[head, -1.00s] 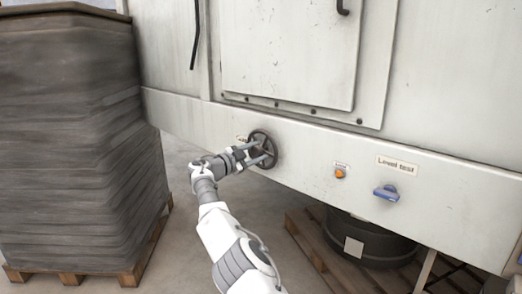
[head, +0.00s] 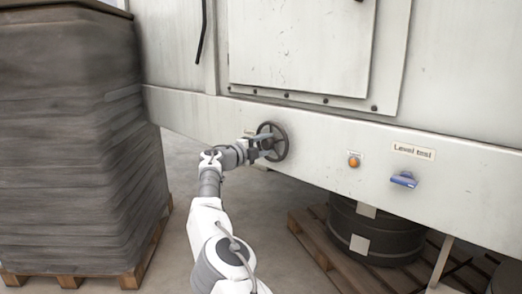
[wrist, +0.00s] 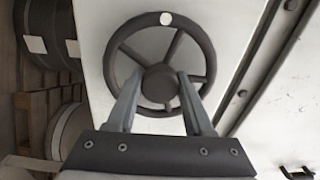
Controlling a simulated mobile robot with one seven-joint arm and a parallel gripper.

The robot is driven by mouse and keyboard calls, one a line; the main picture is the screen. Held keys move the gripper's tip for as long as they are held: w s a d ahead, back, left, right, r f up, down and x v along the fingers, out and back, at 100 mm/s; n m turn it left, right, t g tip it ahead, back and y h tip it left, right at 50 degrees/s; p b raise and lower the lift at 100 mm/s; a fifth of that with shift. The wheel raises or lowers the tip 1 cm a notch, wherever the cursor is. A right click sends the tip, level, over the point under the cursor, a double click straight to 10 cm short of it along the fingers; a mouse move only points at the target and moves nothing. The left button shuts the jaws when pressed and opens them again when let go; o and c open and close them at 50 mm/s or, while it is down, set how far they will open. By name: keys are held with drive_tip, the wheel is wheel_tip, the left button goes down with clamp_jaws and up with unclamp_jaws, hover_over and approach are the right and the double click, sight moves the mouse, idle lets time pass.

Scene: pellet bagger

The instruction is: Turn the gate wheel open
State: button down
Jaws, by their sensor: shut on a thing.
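The gate wheel (head: 283,143) is a dark, spoked handwheel on the pale front panel of the machine. In the wrist view the wheel (wrist: 207,60) is seen nearly face on, with a white dot on its rim at the top. My gripper (head: 267,141) is at the wheel, reaching it from the left in the head view. In the wrist view my gripper (wrist: 160,82) has one finger on each side of the round hub (wrist: 160,83) and is shut on it. The fingers cover part of the lower rim and spokes.
An orange button (head: 353,162) and a blue handle (head: 404,179) under a "Level test" label sit right of the wheel. A wrapped pallet stack (head: 70,140) stands at the left. A dark drum (head: 376,235) stands on a pallet below the panel.

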drive_tip(key=shift+m+b, duration=0.3)
drive_tip(key=shift+m, duration=0.1)
idle(0.3)
drive_tip(key=shift+c, duration=1.5)
unclamp_jaws()
drive_tip(key=p+v, duration=0.1)
drive_tip(key=v, duration=1.6)
drive_tip(key=shift+s+a+r, duration=0.1)
drive_tip(key=shift+s, duration=0.05)
